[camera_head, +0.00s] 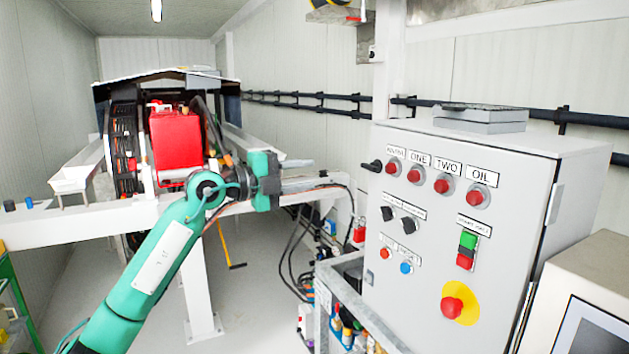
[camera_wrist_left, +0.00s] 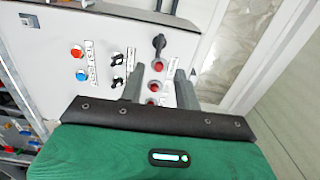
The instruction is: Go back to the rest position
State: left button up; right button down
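My left gripper (camera_head: 312,173) is at the end of the green left arm, which rises from the lower left of the head view. It hangs in the air to the left of the grey control cabinet (camera_head: 440,270), apart from it. In the left wrist view the two dark fingers of this gripper (camera_wrist_left: 158,82) stand apart with nothing between them. Red buttons of the cabinet show beyond the fingers, along with black knobs (camera_wrist_left: 117,70). My right gripper is in neither view.
The cabinet front carries red buttons (camera_head: 414,175), a green and red switch (camera_head: 466,249) and a red emergency knob (camera_head: 452,307) on yellow. A white beam (camera_head: 70,229) and a red machine (camera_head: 176,147) stand behind my arm. Grey floor (camera_head: 250,300) is open below.

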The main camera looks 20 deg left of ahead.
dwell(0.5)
